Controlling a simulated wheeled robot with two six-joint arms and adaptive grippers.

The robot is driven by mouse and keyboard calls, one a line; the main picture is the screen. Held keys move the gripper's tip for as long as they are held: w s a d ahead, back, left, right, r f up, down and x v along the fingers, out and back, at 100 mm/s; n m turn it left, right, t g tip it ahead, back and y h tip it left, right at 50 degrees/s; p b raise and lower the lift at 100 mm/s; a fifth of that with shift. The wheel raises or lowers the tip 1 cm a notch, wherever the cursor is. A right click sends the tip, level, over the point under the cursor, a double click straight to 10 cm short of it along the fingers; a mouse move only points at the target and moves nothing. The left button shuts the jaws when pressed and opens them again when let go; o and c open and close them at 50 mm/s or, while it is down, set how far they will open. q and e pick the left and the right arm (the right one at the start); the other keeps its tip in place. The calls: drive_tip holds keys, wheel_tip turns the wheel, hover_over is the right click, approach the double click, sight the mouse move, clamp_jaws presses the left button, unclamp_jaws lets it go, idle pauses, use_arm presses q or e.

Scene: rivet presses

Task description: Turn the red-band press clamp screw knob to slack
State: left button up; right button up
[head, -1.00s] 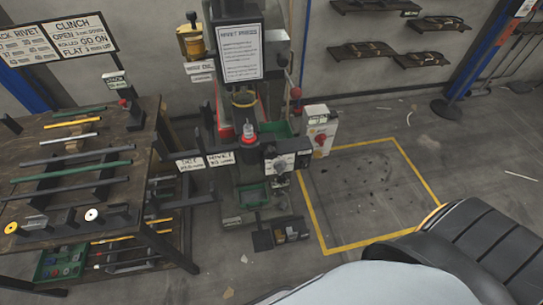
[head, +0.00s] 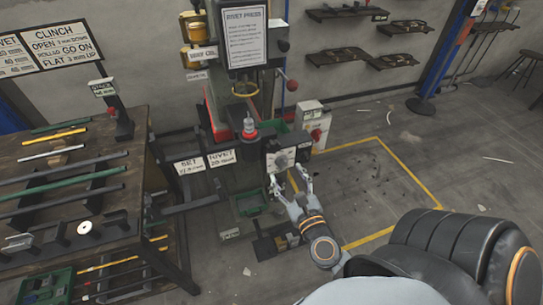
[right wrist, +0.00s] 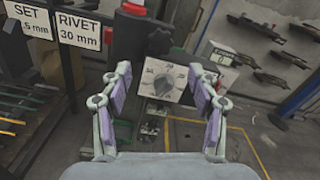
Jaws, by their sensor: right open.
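The rivet press (head: 243,90) stands at the centre of the head view, with a red ring (head: 249,134) around its lower tool. On its front is a pale square plate with a dark round knob (head: 282,160), the likely clamp screw knob. In the right wrist view the knob (right wrist: 163,84) has a light pointer line and markings around it; they are too small to read surely. My right gripper (head: 287,181) is open and empty, just in front of and below the plate. In the wrist view its fingers stand either side of the knob, apart from it. My left gripper is out of view.
SET and RIVET signs (head: 207,162) sit left of the knob. A table with rods (head: 62,188) is at left. The yellow-outlined floor area (head: 395,155) at right is mostly clear.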

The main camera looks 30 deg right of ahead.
sight(275, 150)
drive_tip(key=p+x, duration=0.4)
drive_tip(key=x, duration=0.5)
drive_tip(key=shift+w+d, duration=0.1)
drive_tip(key=shift+w, duration=0.2)
drive_tip(key=shift+w+d, duration=0.1)
drive_tip(key=shift+w, duration=0.4)
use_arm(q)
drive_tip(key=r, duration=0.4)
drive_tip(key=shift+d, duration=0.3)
use_arm(e)
drive_tip(key=shift+c, duration=0.4)
drive_tip(key=c, duration=1.1)
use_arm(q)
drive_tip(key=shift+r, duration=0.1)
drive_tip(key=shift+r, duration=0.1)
